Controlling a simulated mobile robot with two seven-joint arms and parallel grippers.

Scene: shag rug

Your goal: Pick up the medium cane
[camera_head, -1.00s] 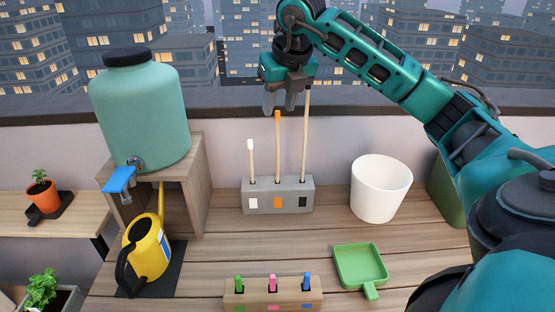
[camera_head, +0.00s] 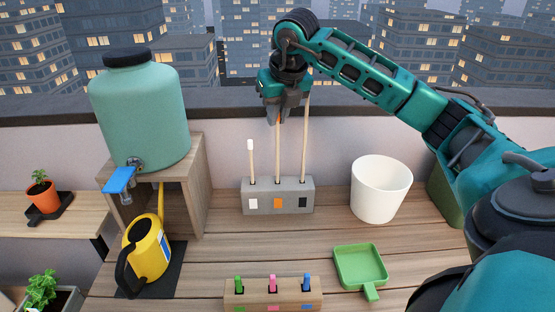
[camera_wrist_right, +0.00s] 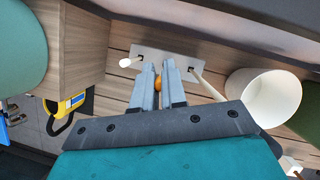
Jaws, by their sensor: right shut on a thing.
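Three canes stand upright in a grey holder (camera_head: 262,205) with white, orange and black marks. The medium cane (camera_head: 278,155), with an orange tip, stands in the middle slot. The short white-tipped cane (camera_head: 251,160) is on its left and the tall cane (camera_head: 304,145) on its right. My right gripper (camera_head: 277,115) is shut on the top of the medium cane. In the right wrist view the orange tip (camera_wrist_right: 158,83) shows between the two fingers. The cane's foot is still in the holder. My left gripper is not in view.
A white pot (camera_head: 380,190) stands right of the holder, with a green dustpan (camera_head: 360,266) in front. A wooden block (camera_head: 272,294) with coloured tags is at the front. A yellow watering can (camera_head: 147,248) and a green water tank (camera_head: 140,115) are at left.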

